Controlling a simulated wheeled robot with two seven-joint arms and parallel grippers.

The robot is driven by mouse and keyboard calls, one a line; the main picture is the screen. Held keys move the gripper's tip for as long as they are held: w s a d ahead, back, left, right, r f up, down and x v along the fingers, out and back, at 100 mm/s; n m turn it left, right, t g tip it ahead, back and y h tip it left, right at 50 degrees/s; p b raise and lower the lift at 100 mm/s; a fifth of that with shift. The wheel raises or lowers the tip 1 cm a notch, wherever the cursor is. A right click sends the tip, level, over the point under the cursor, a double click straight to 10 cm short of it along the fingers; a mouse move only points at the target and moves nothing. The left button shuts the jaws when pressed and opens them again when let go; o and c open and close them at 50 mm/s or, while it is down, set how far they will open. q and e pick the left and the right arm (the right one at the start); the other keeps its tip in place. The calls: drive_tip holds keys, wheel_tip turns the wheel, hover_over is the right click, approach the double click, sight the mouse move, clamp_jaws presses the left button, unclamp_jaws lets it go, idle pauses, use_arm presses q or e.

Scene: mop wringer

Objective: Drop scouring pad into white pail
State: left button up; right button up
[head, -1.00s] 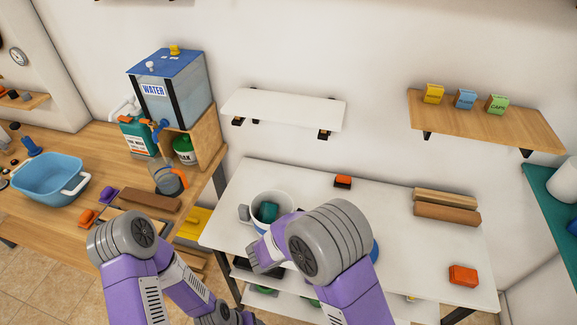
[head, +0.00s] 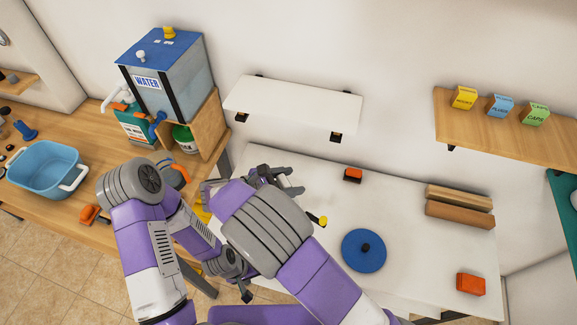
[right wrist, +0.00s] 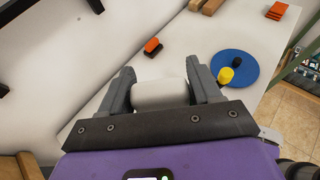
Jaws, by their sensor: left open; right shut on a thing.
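My right gripper (head: 285,180) is above the back left of the white table, beyond my own forearm. In the right wrist view the gripper (right wrist: 160,70) is shut on a white rounded block (right wrist: 160,95); I cannot tell whether it is the scouring pad. The white pail is hidden behind my right arm in the head view and is not seen in the right wrist view. My left gripper (head: 240,285) is low, left of the table's front edge, open, and partly hidden by my arms.
On the white table (head: 400,205) lie a blue disc (head: 363,250) with a black knob, a black-and-orange brush (head: 353,175), wooden bars (head: 460,208) and an orange block (head: 471,284). A white shelf (head: 295,103) overhangs the back. A blue basin (head: 45,170) stands at left.

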drive_tip(key=shift+f, duration=0.25)
drive_tip(key=shift+s+f+b, duration=0.15)
drive_tip(key=shift+f+b, duration=0.1)
drive_tip(key=shift+b, duration=0.2)
wheel_tip(320, 180, down, 5)
drive_tip(key=b, duration=0.4)
drive_tip(key=shift+s+r, duration=0.1)
drive_tip(key=shift+s, duration=0.05)
drive_tip(key=o, duration=1.1)
wheel_tip(320, 180, up, 10)
drive_tip(key=shift+r+p, duration=0.1)
drive_tip(key=shift+p, duration=0.6)
